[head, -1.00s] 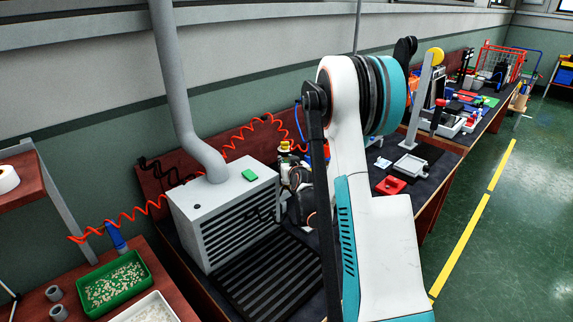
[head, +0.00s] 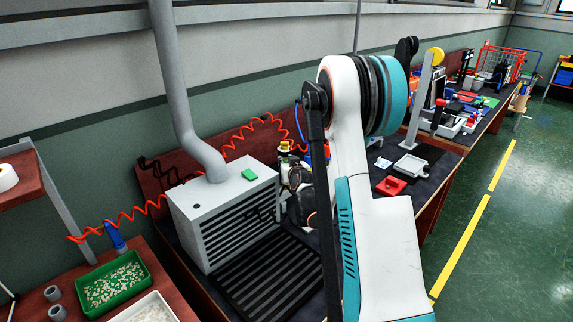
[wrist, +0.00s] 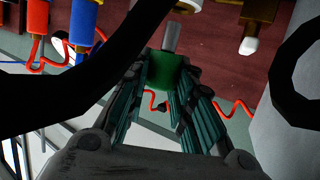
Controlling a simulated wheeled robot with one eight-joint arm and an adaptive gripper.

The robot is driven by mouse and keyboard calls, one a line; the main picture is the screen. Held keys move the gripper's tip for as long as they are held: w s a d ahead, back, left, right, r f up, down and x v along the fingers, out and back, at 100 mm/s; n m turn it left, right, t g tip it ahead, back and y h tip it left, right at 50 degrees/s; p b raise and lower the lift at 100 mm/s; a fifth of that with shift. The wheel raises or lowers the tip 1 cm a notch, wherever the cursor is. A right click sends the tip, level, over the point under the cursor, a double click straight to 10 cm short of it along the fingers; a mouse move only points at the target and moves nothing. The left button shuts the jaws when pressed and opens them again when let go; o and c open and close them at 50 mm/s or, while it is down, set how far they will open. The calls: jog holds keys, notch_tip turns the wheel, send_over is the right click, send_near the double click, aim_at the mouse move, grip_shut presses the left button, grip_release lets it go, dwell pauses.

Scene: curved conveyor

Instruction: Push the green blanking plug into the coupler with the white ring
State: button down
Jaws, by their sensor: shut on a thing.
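In the wrist view my gripper (wrist: 172,85) is shut on the green blanking plug (wrist: 163,72), with its teal fingers on either side. The plug's grey stem (wrist: 171,38) points up in the picture, toward the red-brown board. A brass fitting with a white end (wrist: 249,45) hangs at the upper right, apart from the plug. Another pale-ended fitting (wrist: 189,5) is cut off by the top edge, above the stem. I cannot tell which one is the coupler with the white ring. In the head view my arm hides most of this area.
Black curved shapes cross that view's left and right. In the head view a grey vented box (head: 225,215) stands left of my gripper, with a red coiled hose behind.

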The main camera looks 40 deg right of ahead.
jog(key=shift+f+b, duration=1.55)
jog(key=shift+f, duration=0.3)
jog(key=c, duration=1.3)
grip_release()
jog(key=shift+s, duration=0.1)
jog(key=v, duration=1.2)
